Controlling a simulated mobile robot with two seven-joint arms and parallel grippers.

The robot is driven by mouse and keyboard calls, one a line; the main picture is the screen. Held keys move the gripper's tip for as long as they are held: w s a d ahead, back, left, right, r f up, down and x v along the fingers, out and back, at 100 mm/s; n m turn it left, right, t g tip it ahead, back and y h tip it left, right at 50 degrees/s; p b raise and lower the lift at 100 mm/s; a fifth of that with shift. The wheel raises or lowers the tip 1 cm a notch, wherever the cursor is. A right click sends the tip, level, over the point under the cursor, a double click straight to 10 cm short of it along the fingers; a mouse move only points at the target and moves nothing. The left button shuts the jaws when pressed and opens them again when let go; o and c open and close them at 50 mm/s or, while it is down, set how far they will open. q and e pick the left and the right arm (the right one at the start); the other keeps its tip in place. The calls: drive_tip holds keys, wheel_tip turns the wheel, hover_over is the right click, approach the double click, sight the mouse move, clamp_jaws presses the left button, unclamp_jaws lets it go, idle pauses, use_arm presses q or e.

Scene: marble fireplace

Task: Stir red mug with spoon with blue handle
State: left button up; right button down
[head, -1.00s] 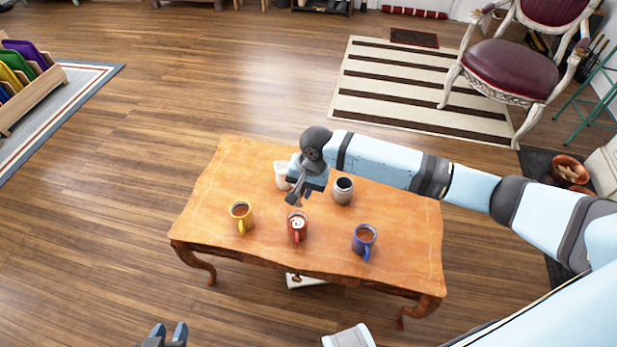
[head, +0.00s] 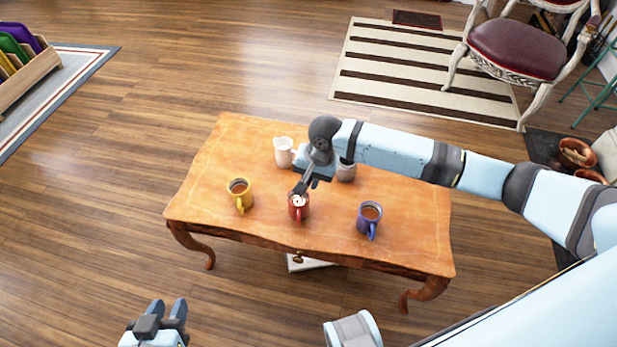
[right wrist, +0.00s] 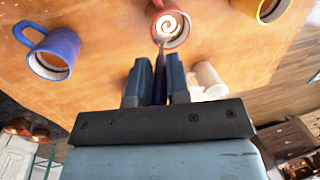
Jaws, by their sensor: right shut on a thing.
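My left gripper (head: 168,307) is open and empty at the bottom left, off the table.
On the wooden table (head: 225,160), a yellow mug (head: 240,189) stands left of the red mug and a blue mug (head: 369,215) right. The table's left end is clear.

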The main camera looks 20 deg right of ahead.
use_arm(q)
drive_tip(key=shift+f+b, duration=0.1)
drive_tip(key=shift+b, duration=0.6)
use_arm(e)
drive_tip(key=x, duration=0.7)
drive_tip(key=shift+w+f, duration=0.3)
drive_tip(key=shift+f, duration=0.1)
use_arm(q)
drive_tip(key=shift+r, duration=0.2)
